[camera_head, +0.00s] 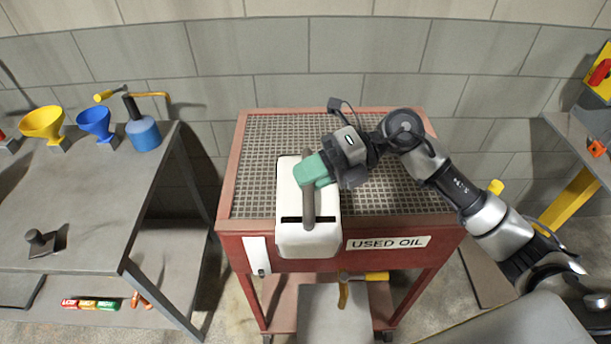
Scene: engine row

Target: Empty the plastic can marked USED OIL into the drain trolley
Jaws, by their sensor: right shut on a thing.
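A white plastic can (289,205) with a grey-brown handle is over the front left part of the drain trolley's grating. Its lower end overlaps the trolley's front edge. My right gripper (313,170), with green fingers, reaches in from the right and is shut on the can's handle. The fingers hide part of the handle. I cannot tell whether the can rests on the grating or hangs just above it, and I see no liquid. The red drain trolley (232,190) has a mesh top and a front label reading USED OIL. No marking is readable on the can. My left gripper is out of view.
A grey bench (80,215) on the left carries a yellow funnel (42,124), a blue funnel (95,122) and a blue oil can (143,133). A block wall stands behind the trolley. The back and right of the grating are clear apart from my right arm above.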

